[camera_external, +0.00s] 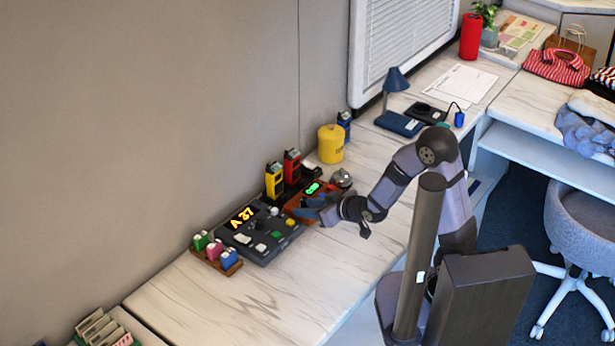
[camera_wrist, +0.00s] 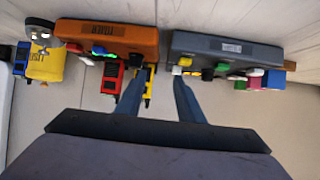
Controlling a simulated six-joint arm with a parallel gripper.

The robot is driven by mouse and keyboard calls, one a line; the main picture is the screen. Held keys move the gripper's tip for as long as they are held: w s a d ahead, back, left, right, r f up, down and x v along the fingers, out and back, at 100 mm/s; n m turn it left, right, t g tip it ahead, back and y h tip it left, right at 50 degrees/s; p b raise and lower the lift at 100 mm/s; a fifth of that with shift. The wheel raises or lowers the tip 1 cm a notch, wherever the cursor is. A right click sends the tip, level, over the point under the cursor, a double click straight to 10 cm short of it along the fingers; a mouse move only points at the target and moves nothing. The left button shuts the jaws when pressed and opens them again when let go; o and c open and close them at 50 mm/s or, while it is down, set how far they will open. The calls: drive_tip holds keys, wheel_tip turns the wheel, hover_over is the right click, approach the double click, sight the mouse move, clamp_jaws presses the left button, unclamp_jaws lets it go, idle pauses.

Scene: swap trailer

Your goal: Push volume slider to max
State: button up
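A dark grey console (camera_external: 283,240) with a lit "A 37" display, a black knob and several white, yellow and green controls lies on the bench. In the wrist view it (camera_wrist: 228,44) appears upside down at upper right. Which control is the volume slider I cannot tell. An orange-brown box (camera_wrist: 110,33) with a green-lit part sits beside the console. My gripper (camera_external: 308,208) is over the orange box, near the console's right end. In the wrist view, my gripper's two blue fingers (camera_wrist: 161,80) are apart with nothing visible held between them. They partly hide the things behind.
Yellow and red handheld devices (camera_external: 273,180) stand behind the console, against the wall side. A rack of small coloured items (camera_external: 216,255) is at its left. A yellow canister (camera_external: 330,144) and silver bell-like object (camera_external: 341,178) stand right. The front bench is clear.

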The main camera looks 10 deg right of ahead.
sight(275, 209)
drive_tip(key=a, duration=0.2)
drive_tip(key=s+y+b, duration=0.1)
drive_tip(key=shift+a+f+n, duration=0.3)
drive_tip(key=shift+a, duration=0.1)
drive_tip(key=shift+s+a+r+y, duration=0.15)
drive_tip(key=shift+a+y, duration=0.15)
drive_tip(key=shift+x, duration=3.65)
drive_tip(key=shift+c, duration=0.6)
